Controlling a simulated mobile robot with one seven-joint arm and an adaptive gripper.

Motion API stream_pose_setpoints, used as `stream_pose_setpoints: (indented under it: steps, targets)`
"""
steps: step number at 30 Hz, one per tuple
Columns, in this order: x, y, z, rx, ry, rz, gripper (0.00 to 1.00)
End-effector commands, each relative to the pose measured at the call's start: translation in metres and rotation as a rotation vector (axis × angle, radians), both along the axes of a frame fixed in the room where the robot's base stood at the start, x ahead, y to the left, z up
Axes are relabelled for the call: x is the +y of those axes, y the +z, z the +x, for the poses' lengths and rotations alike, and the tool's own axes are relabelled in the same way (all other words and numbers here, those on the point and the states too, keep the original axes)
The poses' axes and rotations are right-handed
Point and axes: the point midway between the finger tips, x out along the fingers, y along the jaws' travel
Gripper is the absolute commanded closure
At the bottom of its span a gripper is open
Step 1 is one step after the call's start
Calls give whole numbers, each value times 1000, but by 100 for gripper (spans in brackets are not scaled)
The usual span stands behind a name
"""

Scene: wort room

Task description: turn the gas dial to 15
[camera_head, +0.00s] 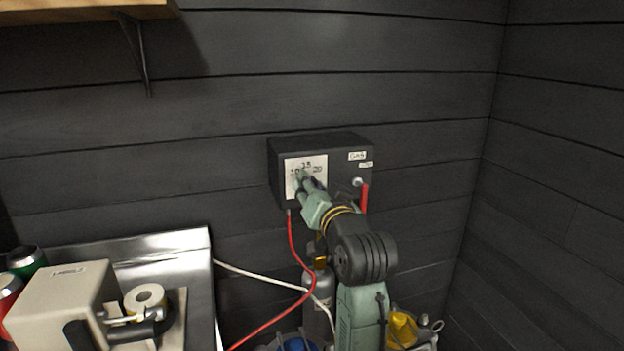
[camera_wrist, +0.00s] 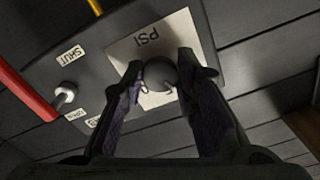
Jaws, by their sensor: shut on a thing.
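The gas box (camera_head: 320,146) is a dark box on the wall with a white dial plate (camera_head: 291,163) showing 10, 15 and 20. The plate also shows in the wrist view (camera_wrist: 180,27), marked PSI. My gripper (camera_head: 301,180) is at the plate and covers the dial in the head view. In the wrist view my gripper (camera_wrist: 160,76) is shut on the round dark dial knob (camera_wrist: 158,72), one finger on each side. Where the dial points cannot be read, as the fingers hide part of the plate.
A red lever (camera_head: 364,198) and a small pale knob (camera_head: 357,182) are on the box's right side, close to my gripper. A red hose (camera_head: 295,250) hangs below the box. A grey cylinder (camera_head: 318,300) stands beneath. A metal counter (camera_head: 165,245) with a beige machine (camera_head: 62,295) is at the left.

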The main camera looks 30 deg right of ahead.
Motion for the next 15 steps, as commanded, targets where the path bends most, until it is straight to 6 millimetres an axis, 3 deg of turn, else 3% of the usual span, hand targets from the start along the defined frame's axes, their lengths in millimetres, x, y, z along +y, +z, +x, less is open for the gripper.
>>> stream_pose_setpoints:
  steps: [15]
  targets:
    - [1,0,1,-88,2,345,100]
